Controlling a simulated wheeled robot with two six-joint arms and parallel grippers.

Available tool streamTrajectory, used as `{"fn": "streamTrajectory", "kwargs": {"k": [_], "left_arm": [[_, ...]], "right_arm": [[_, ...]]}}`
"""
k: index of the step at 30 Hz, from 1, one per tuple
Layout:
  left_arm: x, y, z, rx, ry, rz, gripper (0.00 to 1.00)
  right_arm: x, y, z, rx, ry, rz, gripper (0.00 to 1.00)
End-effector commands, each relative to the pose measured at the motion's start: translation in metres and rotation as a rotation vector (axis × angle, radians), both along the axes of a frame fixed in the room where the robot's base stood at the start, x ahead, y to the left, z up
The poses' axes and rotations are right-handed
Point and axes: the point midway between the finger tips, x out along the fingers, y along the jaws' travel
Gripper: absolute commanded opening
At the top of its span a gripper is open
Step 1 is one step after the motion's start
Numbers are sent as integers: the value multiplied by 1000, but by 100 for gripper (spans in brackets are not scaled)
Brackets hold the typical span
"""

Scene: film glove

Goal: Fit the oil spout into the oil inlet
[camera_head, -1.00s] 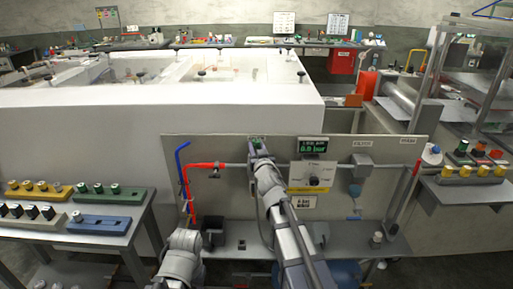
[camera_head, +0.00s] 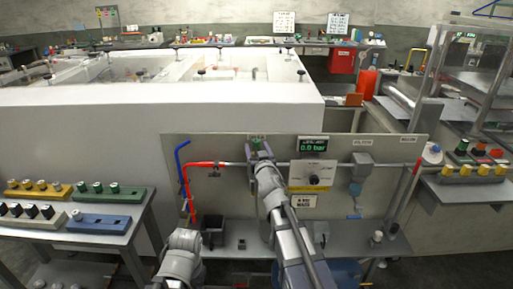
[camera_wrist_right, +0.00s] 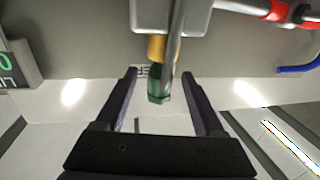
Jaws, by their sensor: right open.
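In the right wrist view, a green hexagonal fitting (camera_wrist_right: 158,98) on a yellow-brown neck (camera_wrist_right: 156,48) extends from a grey block (camera_wrist_right: 170,16). The spaced fingers of my open right gripper (camera_wrist_right: 160,78) are on either side of it; contact is not visible. In the head view my right gripper (camera_head: 259,151) is at the upright panel (camera_head: 230,195), by a small green part (camera_head: 257,142). I cannot tell which part is the oil spout or the oil inlet. My left arm shows at the bottom, but its gripper is not visible.
The panel carries a display (camera_head: 313,145) reading 0.0 bar, a white dial plate (camera_head: 312,173), grey piping and a red pipe (camera_head: 202,164). A black open box (camera_head: 213,232) stands on the shelf.

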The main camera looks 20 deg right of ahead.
Motion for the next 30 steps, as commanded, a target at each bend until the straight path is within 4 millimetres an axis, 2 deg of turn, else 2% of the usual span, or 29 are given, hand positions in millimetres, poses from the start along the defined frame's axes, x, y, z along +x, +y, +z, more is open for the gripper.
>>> {"fn": "streamTrajectory", "kwargs": {"k": [9,12,30], "left_arm": [[0,0,0,0,0,0,50],[0,0,0,0,0,0,50],[0,0,2,0,0,0,50]], "right_arm": [[-54,4,0,1,0,0,70],[-65,5,0,1,0,0,70],[-68,6,-1,1,11,-4,70]]}}
